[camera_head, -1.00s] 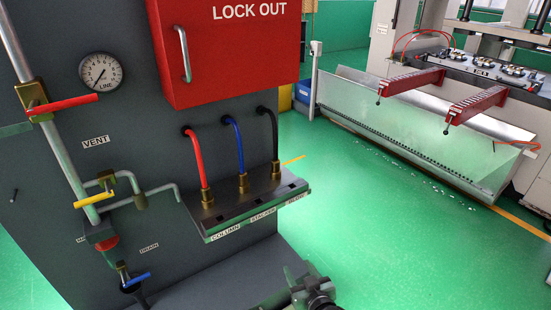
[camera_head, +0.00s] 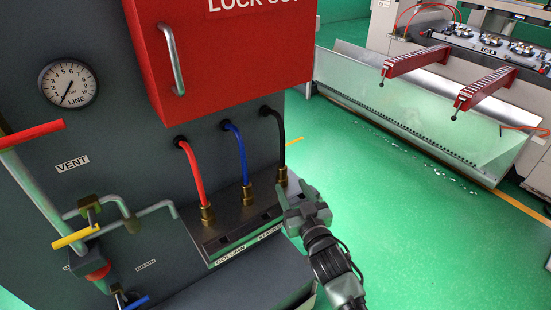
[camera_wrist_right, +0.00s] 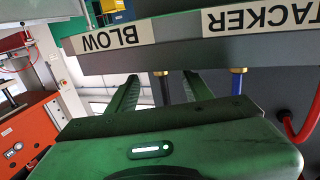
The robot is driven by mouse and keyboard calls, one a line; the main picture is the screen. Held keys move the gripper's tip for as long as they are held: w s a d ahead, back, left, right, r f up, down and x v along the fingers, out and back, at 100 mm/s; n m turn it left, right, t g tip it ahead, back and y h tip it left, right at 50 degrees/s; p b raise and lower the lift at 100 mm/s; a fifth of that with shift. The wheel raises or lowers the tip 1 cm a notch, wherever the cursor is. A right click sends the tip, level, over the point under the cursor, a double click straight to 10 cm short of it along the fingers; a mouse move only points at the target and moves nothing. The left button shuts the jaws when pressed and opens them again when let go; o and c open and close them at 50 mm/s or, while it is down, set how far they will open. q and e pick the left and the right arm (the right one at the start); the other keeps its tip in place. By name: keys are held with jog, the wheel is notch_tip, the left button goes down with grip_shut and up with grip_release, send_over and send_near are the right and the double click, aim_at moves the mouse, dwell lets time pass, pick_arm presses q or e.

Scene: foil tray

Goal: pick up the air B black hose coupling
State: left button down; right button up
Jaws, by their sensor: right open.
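The black hose coupling is a brass fitting (camera_head: 282,175) at the lower end of the black hose (camera_head: 281,130), at the right end of the dark ledge. In the right wrist view its brass part (camera_wrist_right: 160,77) shows between my fingers, partly cut off by the ledge edge. My right gripper (camera_head: 293,190) is open, just in front of and beside the coupling, and covers the ledge's right end. Its two green fingers (camera_wrist_right: 159,82) stand apart with nothing seen gripped. Whether they touch the coupling I cannot tell. My left gripper is not in view.
Blue (camera_head: 246,192) and red (camera_head: 207,213) hose couplings stand left on the same ledge. A red lock-out box (camera_head: 225,60) hangs above. In the wrist view the ledge edge with the BLOW label (camera_wrist_right: 110,38) is close to the fingertips.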

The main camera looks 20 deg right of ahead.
aim_at(284, 172)
jog(key=shift+w, duration=0.95)
jog(key=shift+w+a+r+p, duration=0.1)
jog(key=shift+w+r+p, duration=0.15)
jog(key=shift+w, duration=0.2)
jog(key=shift+w+r+p, duration=0.1)
jog(key=shift+w+p, duration=0.2)
jog(key=shift+w, duration=0.15)
jog(key=w+p, duration=0.1)
jog(key=w, duration=0.2)
jog(key=shift+w+f, duration=0.15)
jog(key=shift+w, duration=0.25)
jog(key=shift+w+a, duration=0.1)
jog(key=shift+w, duration=0.25)
jog(key=c, duration=0.9)
grip_shut()
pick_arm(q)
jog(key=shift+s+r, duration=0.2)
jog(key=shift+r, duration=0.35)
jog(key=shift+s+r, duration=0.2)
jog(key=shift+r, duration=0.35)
